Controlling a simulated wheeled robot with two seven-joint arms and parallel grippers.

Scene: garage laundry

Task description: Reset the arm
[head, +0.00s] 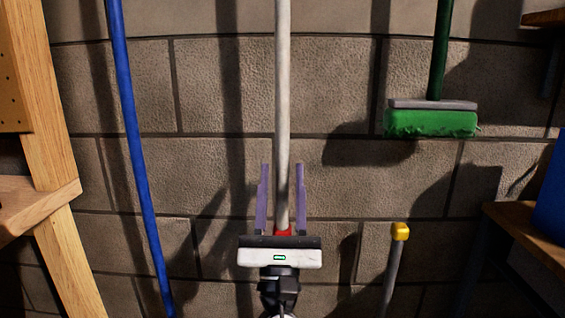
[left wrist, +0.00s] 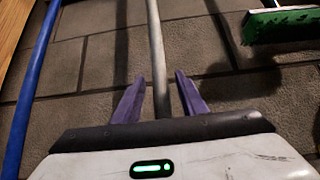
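My left gripper (head: 281,185) is in the lower middle of the head view, pointing up along the wall. Its two purple fingers are spread apart, one on each side of a white-grey pole (head: 283,100). The pole runs between the fingers with a visible gap on both sides in the left wrist view (left wrist: 157,60). A red part (head: 283,232) of the pole shows just above the gripper body. Whether the pole lies in the gripper's depth or behind it is hard to tell. My right gripper is in neither view.
A blue pole (head: 131,140) leans at the left beside a wooden frame (head: 58,200). A green brush (head: 431,122) hangs at upper right. A yellow-topped grey handle (head: 400,232) stands lower right, near a wooden shelf (head: 520,225) with a blue object (head: 552,190). A block wall is behind.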

